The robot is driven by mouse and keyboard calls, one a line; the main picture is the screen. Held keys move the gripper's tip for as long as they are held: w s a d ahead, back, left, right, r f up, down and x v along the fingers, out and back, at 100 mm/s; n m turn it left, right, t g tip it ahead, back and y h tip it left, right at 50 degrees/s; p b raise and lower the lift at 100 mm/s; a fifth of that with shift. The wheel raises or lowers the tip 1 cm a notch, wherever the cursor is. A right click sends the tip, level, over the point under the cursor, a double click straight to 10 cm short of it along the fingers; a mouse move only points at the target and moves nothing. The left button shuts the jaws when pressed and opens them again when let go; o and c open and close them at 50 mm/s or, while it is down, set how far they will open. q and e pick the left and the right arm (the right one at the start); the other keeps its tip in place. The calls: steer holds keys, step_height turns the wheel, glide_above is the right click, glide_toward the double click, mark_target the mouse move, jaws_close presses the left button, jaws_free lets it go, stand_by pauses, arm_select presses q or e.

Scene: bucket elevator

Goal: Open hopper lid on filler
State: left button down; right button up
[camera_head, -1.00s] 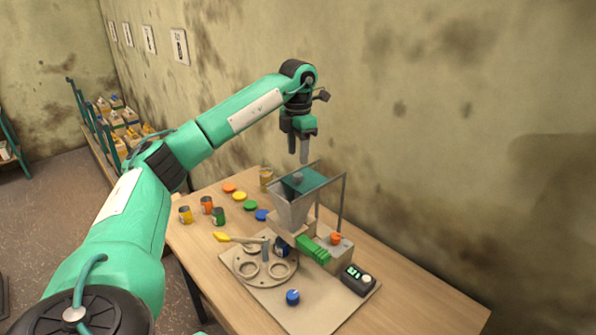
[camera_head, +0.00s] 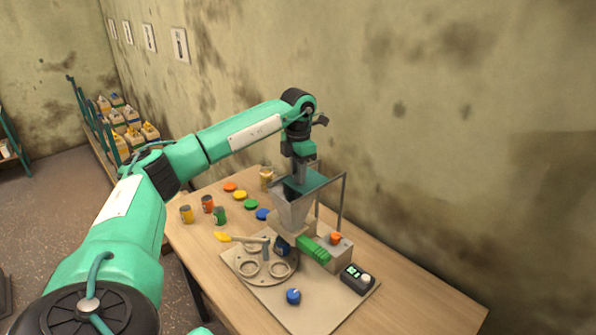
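The filler stands on a grey base plate (camera_head: 325,312) on the wooden table, with a grey funnel-shaped hopper (camera_head: 294,210) held in a metal frame. A teal hopper lid (camera_head: 310,181) lies flat over the hopper's top. My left gripper (camera_head: 300,183) points straight down at the lid. Its fingertips are at the lid's near-left part, where a grey knob showed before. The knob is now hidden by the fingers, so I cannot tell whether they are open or closed around it. My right gripper is not in view.
A round turntable (camera_head: 265,282) with ring holders sits in front of the hopper. A blue knob (camera_head: 293,296), a control box (camera_head: 358,279) and a green ribbed part (camera_head: 313,248) are nearby. The table's right end is clear.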

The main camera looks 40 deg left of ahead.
mark_target(310, 177)
arm_select(q)
steer(key=shift+w+r, duration=0.15)
steer(key=shift+w, duration=0.25)
steer(key=w+p, duration=0.1)
steer(key=w, duration=0.3)
steer(key=shift+w+d, duration=0.15)
steer(key=shift+d, duration=0.05)
steer(key=c, duration=1.2)
jaws_free()
steer(key=shift+o, duration=0.2)
